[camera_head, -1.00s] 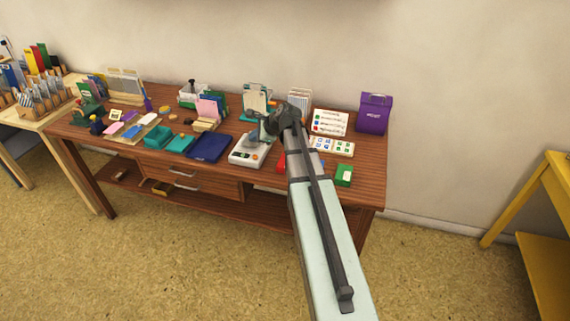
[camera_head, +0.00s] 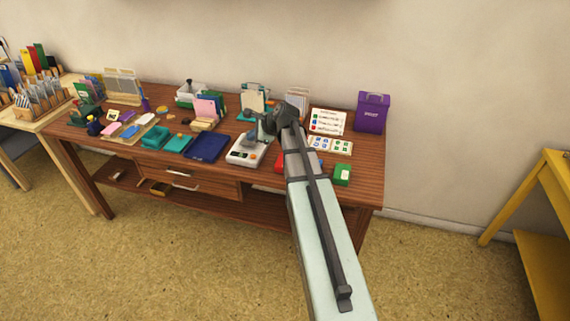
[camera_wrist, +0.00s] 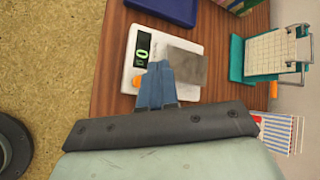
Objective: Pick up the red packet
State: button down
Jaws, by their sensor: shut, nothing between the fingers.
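A red thing (camera_head: 280,161) shows in the head view on the table, just left of my arm and right of the white scale. My arm hides most of it, so I cannot tell whether it is the red packet. It does not show in the wrist view. My gripper (camera_head: 266,126) is above the table near the scale. In the wrist view the blue fingers of my gripper (camera_wrist: 158,68) are together and empty, in front of the white scale (camera_wrist: 133,78) with its green display and grey plate (camera_wrist: 187,65).
A green box (camera_head: 342,174) stands near the front right of the table. A card with several coloured marks (camera_head: 328,122) and a purple bag (camera_head: 371,112) are behind it. A dark blue tray (camera_head: 206,148) lies left of the scale. A teal stand (camera_wrist: 237,58) is beyond the scale.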

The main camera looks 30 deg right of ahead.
grip_release()
dwell(0.9)
jog(key=shift+r, duration=0.1)
